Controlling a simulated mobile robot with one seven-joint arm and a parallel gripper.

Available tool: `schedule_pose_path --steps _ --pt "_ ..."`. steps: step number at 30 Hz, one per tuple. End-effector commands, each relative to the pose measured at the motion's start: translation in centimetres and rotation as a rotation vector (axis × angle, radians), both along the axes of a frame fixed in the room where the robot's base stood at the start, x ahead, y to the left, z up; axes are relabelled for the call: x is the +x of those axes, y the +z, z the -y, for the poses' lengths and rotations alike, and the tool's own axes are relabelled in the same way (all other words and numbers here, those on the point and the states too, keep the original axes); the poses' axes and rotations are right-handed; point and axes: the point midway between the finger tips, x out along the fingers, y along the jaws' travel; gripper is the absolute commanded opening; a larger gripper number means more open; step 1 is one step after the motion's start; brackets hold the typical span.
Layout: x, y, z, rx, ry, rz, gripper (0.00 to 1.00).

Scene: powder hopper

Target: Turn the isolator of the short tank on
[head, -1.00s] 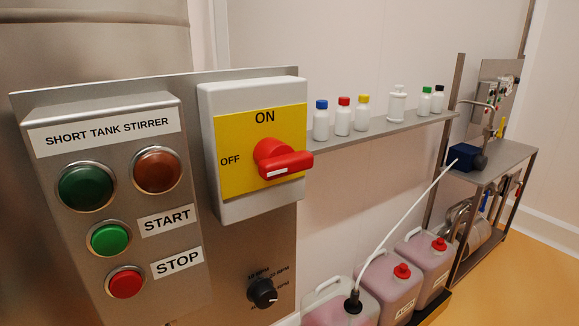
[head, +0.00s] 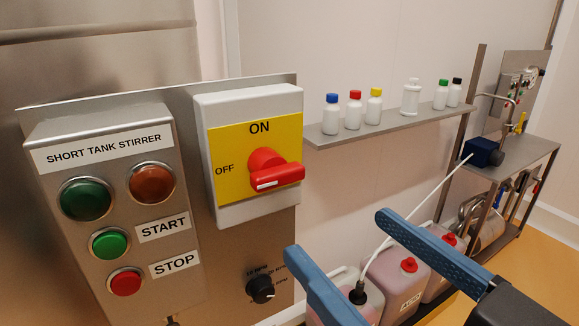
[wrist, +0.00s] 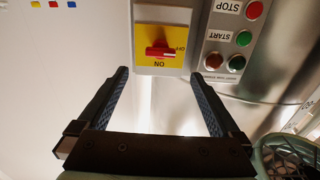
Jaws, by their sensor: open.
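The short tank's isolator is a grey box (head: 205,110) with a yellow plate (head: 225,150) marked ON at the top and OFF at the left. Its red handle (head: 277,178) lies roughly horizontal, level with OFF. The wrist view shows the same handle (wrist: 157,51) upside down, ahead of and between the fingertips. My gripper (head: 337,232) is open and empty, to the lower right of the isolator in the head view and apart from it. Both fingers also show in the wrist view (wrist: 160,74).
Left of the isolator is the SHORT TANK STIRRER box (head: 105,125) with lamps and START and STOP buttons. A black knob (head: 260,289) sits below the isolator. A shelf (head: 390,122) with several bottles and canisters (head: 398,285) stand to the right.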

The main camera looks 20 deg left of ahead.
Motion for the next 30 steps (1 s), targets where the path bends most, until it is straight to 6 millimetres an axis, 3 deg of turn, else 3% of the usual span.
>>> schedule_pose_path --steps 5,19,30 --pt "0.8 0.3 -1.3 -0.018 0.003 0.017 1.0" --pt "6.4 0.4 -8.5 -0.017 0.002 0.014 1.0" --pt "7.8 0.1 -10.2 -0.016 -0.002 0.015 1.0"
